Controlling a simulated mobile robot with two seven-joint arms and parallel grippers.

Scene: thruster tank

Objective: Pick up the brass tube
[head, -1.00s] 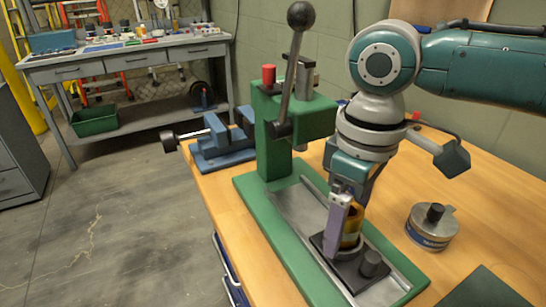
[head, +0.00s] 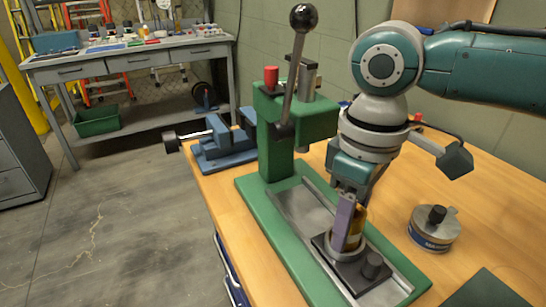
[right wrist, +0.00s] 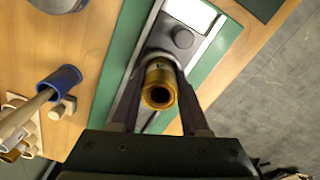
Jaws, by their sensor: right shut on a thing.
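The brass tube (right wrist: 159,84) stands upright between the two fingers of my right gripper (right wrist: 162,100) in the right wrist view, with its open end facing the camera. In the head view my right gripper (head: 350,222) points down over the dark fixture block (head: 373,272) on the green press base, and a strip of the brass tube (head: 357,228) shows behind a finger. The gripper is shut on the tube. The tube's lower end is at the grey ring of the fixture; whether it touches inside is hidden. My left gripper is not in view.
The green press (head: 290,130) with its long black-knobbed lever stands just left of my right arm. A blue vise (head: 222,145) is behind it. A round tin (head: 433,228) sits on the wooden bench to the right. A dark green mat (head: 487,289) lies at the front right.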

